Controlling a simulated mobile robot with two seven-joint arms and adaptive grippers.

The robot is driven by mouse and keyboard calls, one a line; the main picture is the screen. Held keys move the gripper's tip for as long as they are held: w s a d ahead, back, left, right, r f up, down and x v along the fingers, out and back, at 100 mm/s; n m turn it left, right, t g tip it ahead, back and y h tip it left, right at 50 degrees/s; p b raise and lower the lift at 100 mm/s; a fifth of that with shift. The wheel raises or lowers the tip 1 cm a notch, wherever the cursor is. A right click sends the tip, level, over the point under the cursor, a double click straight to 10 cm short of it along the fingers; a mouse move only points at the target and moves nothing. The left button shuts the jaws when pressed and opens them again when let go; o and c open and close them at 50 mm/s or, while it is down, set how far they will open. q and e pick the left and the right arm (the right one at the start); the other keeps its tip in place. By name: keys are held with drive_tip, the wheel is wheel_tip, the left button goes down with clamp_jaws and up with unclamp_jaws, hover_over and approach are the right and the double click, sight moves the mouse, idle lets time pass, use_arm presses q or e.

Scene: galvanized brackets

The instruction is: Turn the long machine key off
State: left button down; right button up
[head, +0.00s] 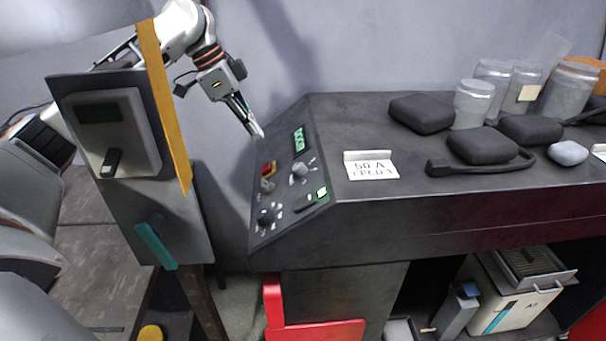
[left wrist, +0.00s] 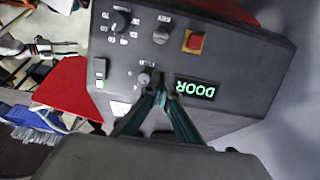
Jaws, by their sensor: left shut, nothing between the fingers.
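The dark machine panel (head: 283,205) has several round controls. A grey key-like control (head: 298,172) sits below the green DOOR display (head: 299,140); it also shows in the left wrist view (left wrist: 145,78). I cannot tell for certain that it is the long machine key. My left gripper (head: 258,134) is shut and empty, at the panel's upper left in the head view. In the left wrist view its fingertips (left wrist: 160,82) appear close beside the grey control, between it and the display. Contact cannot be told. My right gripper is out of view.
A red button (left wrist: 195,41), two other knobs (left wrist: 120,20) (left wrist: 162,32) and a green-lit switch (left wrist: 99,68) crowd the panel. A grey control box (head: 120,130) with a yellow strip (head: 165,105) stands left.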

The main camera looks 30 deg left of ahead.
use_arm(q)
hover_over(266, 181)
drive_tip(key=w+d, duration=0.1)
drive_tip(key=d, duration=0.2)
drive_tip(key=f, duration=0.8)
drive_tip(key=shift+w+a+f, duration=0.1)
drive_tip(key=shift+a+f, duration=0.1)
drive_tip(key=shift+f, duration=0.1)
drive_tip(key=shift+s+a+f, duration=0.25)
drive_tip(key=shift+a+f, duration=0.25)
drive_tip(key=shift+f, duration=0.1)
drive_tip(key=shift+s+a+f, duration=0.25)
drive_tip(key=shift+a+f, duration=0.2)
drive_tip(key=shift+f, duration=0.15)
drive_tip(key=shift+s+a+f, duration=0.2)
drive_tip(key=shift+a+f, duration=0.1)
drive_tip(key=shift+a, duration=0.05)
drive_tip(key=shift+d, duration=0.1)
